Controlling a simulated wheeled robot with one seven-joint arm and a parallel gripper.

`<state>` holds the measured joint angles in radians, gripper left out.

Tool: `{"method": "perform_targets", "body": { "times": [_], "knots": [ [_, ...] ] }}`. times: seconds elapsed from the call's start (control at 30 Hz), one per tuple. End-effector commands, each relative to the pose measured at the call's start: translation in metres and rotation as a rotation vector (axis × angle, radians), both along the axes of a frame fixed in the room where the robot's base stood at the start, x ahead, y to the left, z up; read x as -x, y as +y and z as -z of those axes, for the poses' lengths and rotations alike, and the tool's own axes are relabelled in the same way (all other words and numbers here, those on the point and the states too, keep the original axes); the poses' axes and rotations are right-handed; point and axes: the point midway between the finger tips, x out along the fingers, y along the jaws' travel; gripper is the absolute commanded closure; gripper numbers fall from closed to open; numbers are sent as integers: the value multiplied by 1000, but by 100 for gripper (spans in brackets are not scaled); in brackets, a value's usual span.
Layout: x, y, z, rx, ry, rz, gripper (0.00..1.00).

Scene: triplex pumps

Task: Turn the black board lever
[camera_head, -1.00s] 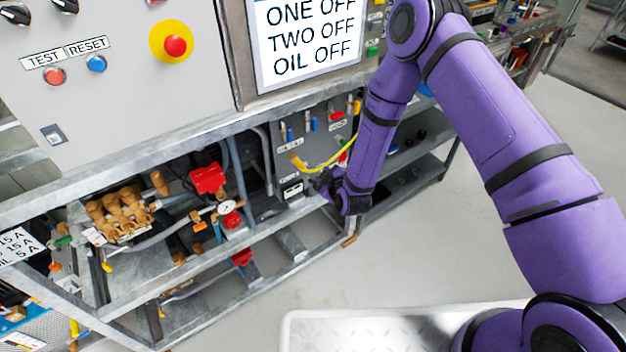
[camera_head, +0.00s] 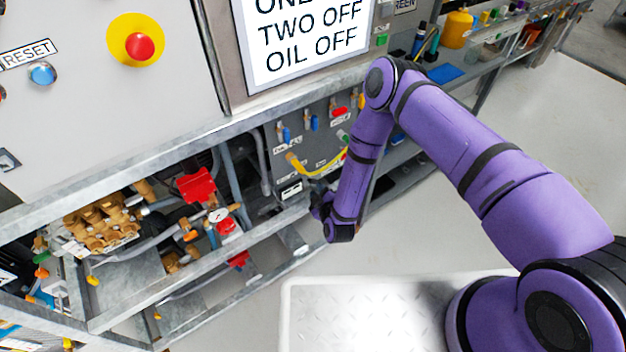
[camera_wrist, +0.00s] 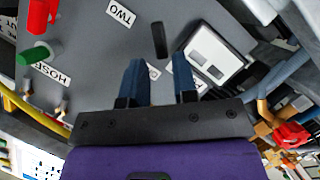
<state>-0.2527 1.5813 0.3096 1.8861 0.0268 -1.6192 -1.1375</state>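The black lever (camera_wrist: 159,40) stands on the grey board (camera_wrist: 205,18) in the wrist view. It lies just beyond my fingertips, in line with the gap between them. My gripper (camera_wrist: 159,60) is open, with two blue fingers apart and nothing between them. The grey board (camera_head: 322,150) also shows in the head view, below the white sign. There my gripper (camera_head: 318,203) is in front of the board's lower part, and I cannot make out the black lever.
On the board in the wrist view are a red handle (camera_wrist: 40,16), a green handle (camera_wrist: 36,53) and a white-framed socket plate (camera_wrist: 213,55). A yellow hose (camera_head: 318,168) hangs at the board. Metal frame rails (camera_head: 215,262) run below. Open floor lies right of the rack.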

Motion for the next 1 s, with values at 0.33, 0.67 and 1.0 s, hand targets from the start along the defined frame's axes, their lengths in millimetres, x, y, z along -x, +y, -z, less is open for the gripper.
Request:
{"method": "perform_targets", "body": {
  "times": [0.33, 0.67, 1.0],
  "knots": [
    [-49, 15, 15, -1, 0, 2, 73],
    [-60, 19, 17, 0, 1, 1, 73],
    [-60, 18, 17, 0, 1, 1, 100]
  ]
}}
